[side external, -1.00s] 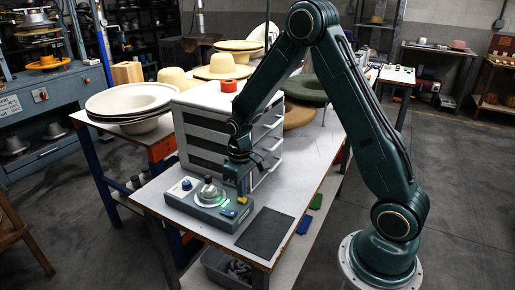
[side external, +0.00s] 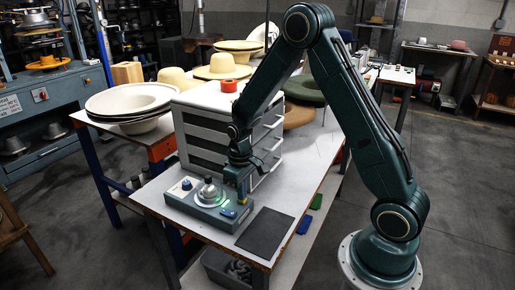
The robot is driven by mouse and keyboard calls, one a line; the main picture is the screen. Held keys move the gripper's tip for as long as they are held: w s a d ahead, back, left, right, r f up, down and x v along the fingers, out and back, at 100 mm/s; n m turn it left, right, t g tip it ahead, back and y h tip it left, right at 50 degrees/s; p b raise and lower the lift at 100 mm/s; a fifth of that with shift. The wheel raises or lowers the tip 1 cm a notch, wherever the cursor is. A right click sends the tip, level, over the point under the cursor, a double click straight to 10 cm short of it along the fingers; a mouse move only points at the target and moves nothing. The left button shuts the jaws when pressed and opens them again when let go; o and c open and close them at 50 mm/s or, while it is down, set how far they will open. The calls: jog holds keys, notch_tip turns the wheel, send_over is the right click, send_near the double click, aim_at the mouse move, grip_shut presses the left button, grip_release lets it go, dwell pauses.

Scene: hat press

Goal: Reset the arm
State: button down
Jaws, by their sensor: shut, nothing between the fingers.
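My gripper (side external: 242,192) points down over the right rear corner of a blue-grey control box (side external: 190,208) on the white bench. Its fingers are shut and empty. The fingertips are at or just above the box's top; I cannot tell whether they touch it. The box carries a blue knob (side external: 186,184), a silver dome (side external: 209,191) with a pale ring around it, and a blue button (side external: 229,213).
A dark mat (side external: 265,231) lies right of the box. Hats (side external: 222,66) crowd the bench's far end. The bench's right side (side external: 310,165) is mostly clear.

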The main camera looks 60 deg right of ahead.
jog(key=shift+f, duration=0.25)
jog(key=shift+r, duration=0.2)
dwell(0.4)
jog(key=shift+r, duration=1.3)
notch_tip(320, 180, up, 6)
jog(key=shift+r, duration=0.25)
dwell(5.3)
